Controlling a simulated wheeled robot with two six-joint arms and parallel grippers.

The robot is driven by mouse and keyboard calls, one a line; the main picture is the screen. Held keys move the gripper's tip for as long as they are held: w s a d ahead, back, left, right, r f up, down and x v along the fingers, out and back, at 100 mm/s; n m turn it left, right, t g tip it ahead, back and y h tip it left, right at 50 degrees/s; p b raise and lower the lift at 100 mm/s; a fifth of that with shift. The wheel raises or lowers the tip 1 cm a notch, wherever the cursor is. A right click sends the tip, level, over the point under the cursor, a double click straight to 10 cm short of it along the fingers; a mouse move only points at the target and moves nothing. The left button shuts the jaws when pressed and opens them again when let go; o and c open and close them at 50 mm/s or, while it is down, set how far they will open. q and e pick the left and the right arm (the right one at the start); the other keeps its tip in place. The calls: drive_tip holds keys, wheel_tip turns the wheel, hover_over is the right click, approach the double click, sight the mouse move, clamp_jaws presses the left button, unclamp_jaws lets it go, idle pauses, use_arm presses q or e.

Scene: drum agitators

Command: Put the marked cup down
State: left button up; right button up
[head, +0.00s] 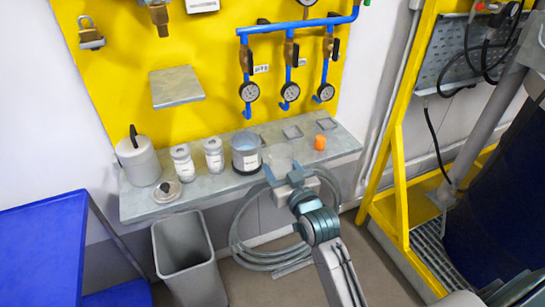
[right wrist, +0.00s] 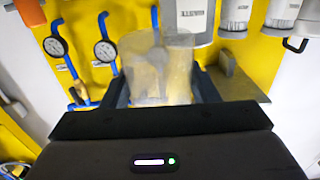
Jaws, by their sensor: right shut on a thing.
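My right gripper (head: 284,180) is at the front edge of the grey shelf (head: 215,183), right of the labelled grey beaker (head: 246,163). It is shut on a clear, see-through cup (right wrist: 146,75), which shows faintly in the head view. In the right wrist view the cup stands between the two dark fingers of the gripper (right wrist: 160,92). I cannot make out a mark on it, or whether its base touches the shelf. Two small square grey pads (head: 292,132) and (head: 327,124) lie on the shelf behind it. My left gripper is not in view.
Two white labelled jars (head: 182,165) and a grey canister (head: 138,163) stand on the shelf's left. A small orange item (head: 320,142) sits to the right. Blue pipes with gauges (head: 289,92) hang behind. A grey bin (head: 185,260) and coiled hose (head: 240,250) are below.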

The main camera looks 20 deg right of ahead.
drive_tip(key=w+d+p, duration=0.1)
drive_tip(key=w+d, duration=0.1)
drive_tip(key=w, duration=0.2)
drive_tip(key=w+d+f, duration=0.1)
drive_tip(key=w, duration=0.4)
drive_tip(key=w+d+p, duration=0.1)
drive_tip(key=w+d, duration=0.1)
drive_tip(key=w, duration=0.3)
drive_tip(key=shift+d+f+p, duration=0.15)
drive_tip(key=shift+d+p, duration=0.15)
drive_tip(key=shift+d, duration=0.05)
drive_tip(key=shift+w+f, duration=0.1)
drive_tip(key=shift+w, duration=0.05)
wheel_tip(320, 180, down, 3)
drive_tip(key=shift+f+p, duration=0.1)
drive_tip(key=shift+p, duration=0.2)
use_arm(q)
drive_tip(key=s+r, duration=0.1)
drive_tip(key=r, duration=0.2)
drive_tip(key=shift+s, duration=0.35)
use_arm(e)
drive_tip(key=shift+f, duration=0.1)
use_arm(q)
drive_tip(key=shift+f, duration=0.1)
